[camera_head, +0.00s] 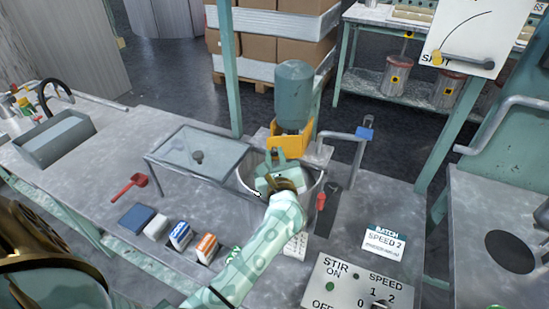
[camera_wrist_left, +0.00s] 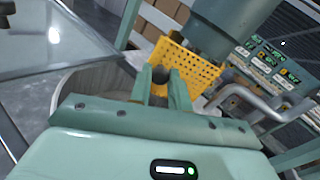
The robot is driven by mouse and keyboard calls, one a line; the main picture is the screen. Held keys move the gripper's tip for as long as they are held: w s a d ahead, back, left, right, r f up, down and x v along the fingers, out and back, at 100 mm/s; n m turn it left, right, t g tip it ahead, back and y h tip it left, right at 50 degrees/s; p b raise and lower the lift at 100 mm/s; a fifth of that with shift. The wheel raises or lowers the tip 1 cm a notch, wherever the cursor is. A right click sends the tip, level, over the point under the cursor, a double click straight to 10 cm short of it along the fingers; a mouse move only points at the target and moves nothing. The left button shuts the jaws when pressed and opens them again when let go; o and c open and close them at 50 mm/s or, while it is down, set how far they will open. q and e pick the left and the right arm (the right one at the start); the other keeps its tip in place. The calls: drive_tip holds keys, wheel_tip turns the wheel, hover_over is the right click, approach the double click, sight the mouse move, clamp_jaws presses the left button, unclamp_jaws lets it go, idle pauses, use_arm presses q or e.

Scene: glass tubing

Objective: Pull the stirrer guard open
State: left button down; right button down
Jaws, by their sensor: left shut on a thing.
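The stirrer guard (camera_head: 308,135) is yellow and sits below the grey-green stirrer motor (camera_head: 294,95). In the left wrist view the guard (camera_wrist_left: 193,68) shows as a perforated yellow panel. My left gripper (camera_head: 276,158) is over the pale round vessel (camera_head: 313,189), in front of the guard. In the wrist view its fingers (camera_wrist_left: 161,82) are shut on a dark round knob (camera_wrist_left: 160,73) that stands against the guard's near face. The fingers hide how the knob joins the guard. My right gripper is not in view.
A clear glass-topped box (camera_head: 185,148) stands left of the vessel. A bent grey pipe with a blue handle (camera_head: 365,133) is at the right.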

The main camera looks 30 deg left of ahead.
use_arm(q)
drive_tip(key=shift+d+f+n+g+y, duration=0.15)
drive_tip(key=shift+d+n+g+y, duration=0.15)
drive_tip(key=shift+y, duration=0.1)
drive_tip(key=shift+s+d+b, duration=0.1)
drive_tip(key=shift+b, duration=0.25)
drive_tip(key=shift+d+n+g+y, duration=0.1)
drive_tip(key=shift+n+g+y, duration=0.3)
drive_tip(key=shift+g, duration=0.1)
drive_tip(key=shift+s, duration=0.1)
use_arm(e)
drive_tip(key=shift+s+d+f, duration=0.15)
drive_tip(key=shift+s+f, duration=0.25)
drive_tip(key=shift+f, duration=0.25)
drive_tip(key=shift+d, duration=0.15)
use_arm(q)
drive_tip(key=c, duration=1.3)
unclamp_jaws()
drive_tip(key=shift+r, duration=0.2)
